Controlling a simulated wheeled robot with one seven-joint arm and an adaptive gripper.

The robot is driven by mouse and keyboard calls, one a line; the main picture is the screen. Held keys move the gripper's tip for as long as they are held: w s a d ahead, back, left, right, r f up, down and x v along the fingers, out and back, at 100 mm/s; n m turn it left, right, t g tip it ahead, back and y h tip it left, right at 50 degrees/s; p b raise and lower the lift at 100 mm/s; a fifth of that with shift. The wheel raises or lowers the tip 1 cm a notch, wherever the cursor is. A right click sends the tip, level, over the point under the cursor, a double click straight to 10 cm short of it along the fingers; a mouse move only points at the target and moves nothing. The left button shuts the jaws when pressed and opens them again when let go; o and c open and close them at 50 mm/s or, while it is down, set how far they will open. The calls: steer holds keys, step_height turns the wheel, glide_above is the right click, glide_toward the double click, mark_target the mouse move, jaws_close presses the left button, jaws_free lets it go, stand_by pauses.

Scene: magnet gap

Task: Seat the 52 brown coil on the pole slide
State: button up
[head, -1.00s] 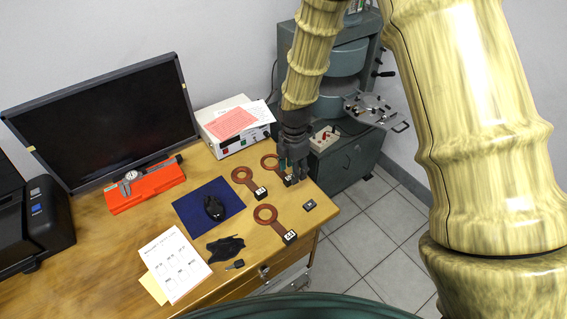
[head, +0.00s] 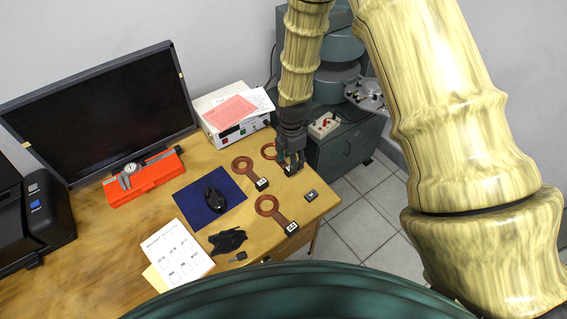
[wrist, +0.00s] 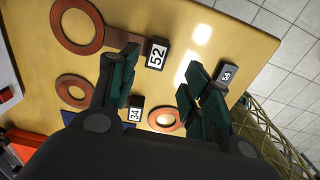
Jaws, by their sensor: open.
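The brown 52 coil is a flat ring with a handle and a black block. In the wrist view its ring (wrist: 60,38) is at top left and its block (wrist: 157,53), labelled 52, lies between and just beyond my open fingertips. My left finger covers part of its handle. In the head view its ring (head: 267,152) shows at the table's back right, partly behind my gripper (head: 291,166). My gripper is empty and low over the block; I cannot tell whether it touches.
A 34 coil (head: 242,166) and another brown coil (head: 267,205) lie close by. A small labelled block (head: 311,196) lies near the table's right edge. A white power supply (head: 228,125) stands behind.

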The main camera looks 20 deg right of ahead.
steer(key=shift+w+a+f+p, duration=0.15)
steer(key=shift+f+p, duration=0.25)
steer(key=shift+f, duration=0.25)
steer(key=shift+w+f+p, duration=0.1)
steer(key=shift+f+p, duration=0.3)
steer(key=shift+f, duration=0.2)
steer(key=shift+f+p, duration=0.45)
steer(key=shift+f, duration=0.95)
jaws_close()
